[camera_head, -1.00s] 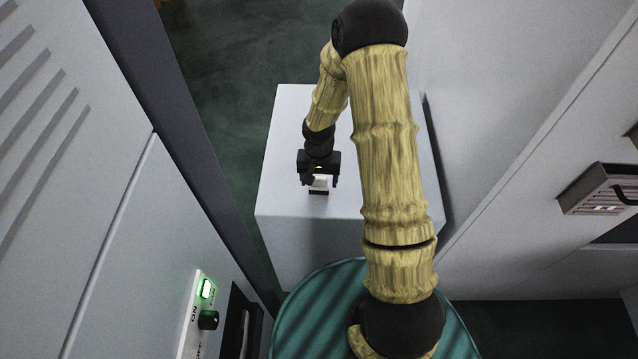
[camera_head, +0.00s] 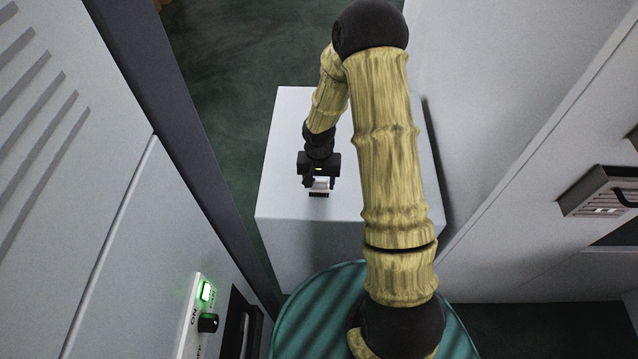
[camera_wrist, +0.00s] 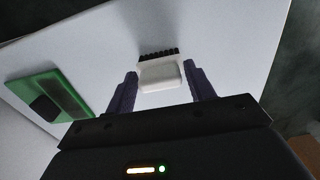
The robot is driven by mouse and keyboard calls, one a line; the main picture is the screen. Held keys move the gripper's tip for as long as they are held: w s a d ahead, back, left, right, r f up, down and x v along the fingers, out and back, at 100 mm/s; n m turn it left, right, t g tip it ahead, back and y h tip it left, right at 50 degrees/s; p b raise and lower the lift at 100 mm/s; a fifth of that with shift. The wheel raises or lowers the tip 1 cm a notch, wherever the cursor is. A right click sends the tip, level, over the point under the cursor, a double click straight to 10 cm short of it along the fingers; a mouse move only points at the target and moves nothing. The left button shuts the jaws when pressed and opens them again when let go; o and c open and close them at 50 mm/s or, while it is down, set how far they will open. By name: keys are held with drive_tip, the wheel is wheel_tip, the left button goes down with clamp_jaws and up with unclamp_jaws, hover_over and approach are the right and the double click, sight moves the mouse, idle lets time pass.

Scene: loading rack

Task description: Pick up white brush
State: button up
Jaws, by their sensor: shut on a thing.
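The white brush (camera_wrist: 160,75) has a white body and a row of black bristles. In the wrist view it sits between the two fingers of my gripper (camera_wrist: 160,82), with its bristles on the far side. In the head view my gripper (camera_head: 319,184) is low at the near part of the white block's top (camera_head: 285,190), shut on the brush (camera_head: 319,193). Part of the brush is hidden by the fingers. Whether it touches the surface below I cannot tell.
A green thing with a dark block on it (camera_wrist: 48,100) lies on the white surface at left in the wrist view. Panels stand close on both sides; the left one carries a lit green switch (camera_head: 206,291) and a black knob (camera_head: 208,323).

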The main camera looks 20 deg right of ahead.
sight(319, 180)
wheel_tip(319, 180, up, 10)
drive_tip(key=shift+f+b, duration=0.1)
drive_tip(key=shift+b, duration=0.95)
